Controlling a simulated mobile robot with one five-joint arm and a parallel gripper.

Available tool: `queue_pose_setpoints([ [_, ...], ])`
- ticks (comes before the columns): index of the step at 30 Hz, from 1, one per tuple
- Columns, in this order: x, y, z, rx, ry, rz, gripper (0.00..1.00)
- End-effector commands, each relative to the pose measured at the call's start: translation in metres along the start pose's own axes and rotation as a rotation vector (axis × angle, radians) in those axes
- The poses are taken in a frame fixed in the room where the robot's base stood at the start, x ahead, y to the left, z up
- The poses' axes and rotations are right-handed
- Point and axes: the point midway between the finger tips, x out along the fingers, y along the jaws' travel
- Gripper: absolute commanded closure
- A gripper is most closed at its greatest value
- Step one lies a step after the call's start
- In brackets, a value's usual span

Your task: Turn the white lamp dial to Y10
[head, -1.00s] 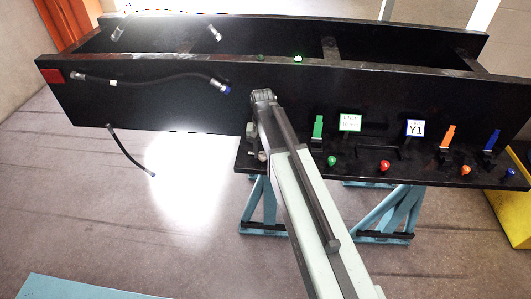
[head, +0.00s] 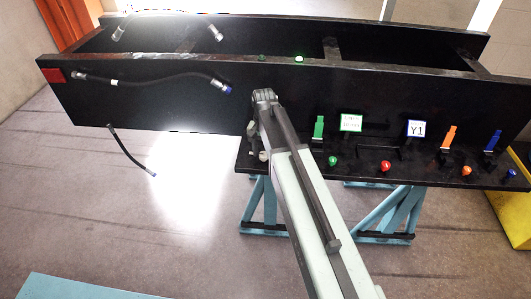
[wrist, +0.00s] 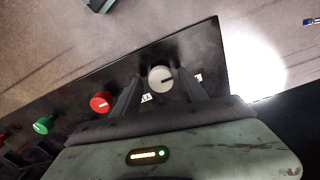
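The white lamp dial (wrist: 160,79) shows in the wrist view near the edge of a black panel. A dark pointer line on it runs to the right, slightly upward. Small white labels lie beside it at lower left (wrist: 146,98) and right (wrist: 198,77); their text is too small to read. My gripper (wrist: 159,84) is open, with one dark finger on each side of the dial. I cannot tell whether the fingers touch it. In the head view my arm covers this area, and I cannot make out the dial there.
A red dial (wrist: 101,102) and a green dial (wrist: 42,125) stand left of the gripper in the wrist view. The head view shows coloured knobs and levers, a "Y1" sign (head: 415,128), a green-framed sign (head: 351,122) and a black hose (head: 150,80).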

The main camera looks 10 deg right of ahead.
Motion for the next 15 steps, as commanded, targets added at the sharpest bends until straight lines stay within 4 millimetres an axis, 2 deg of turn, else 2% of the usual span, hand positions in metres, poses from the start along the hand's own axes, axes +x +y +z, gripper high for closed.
queue_pose_setpoints([
  [10, -0.001, 0.0, 0.002, -0.002, -0.005, 0.0, 0.44],
  [15, -0.018, 0.0, 0.002, -0.002, -0.005, 0.0, 0.44],
])
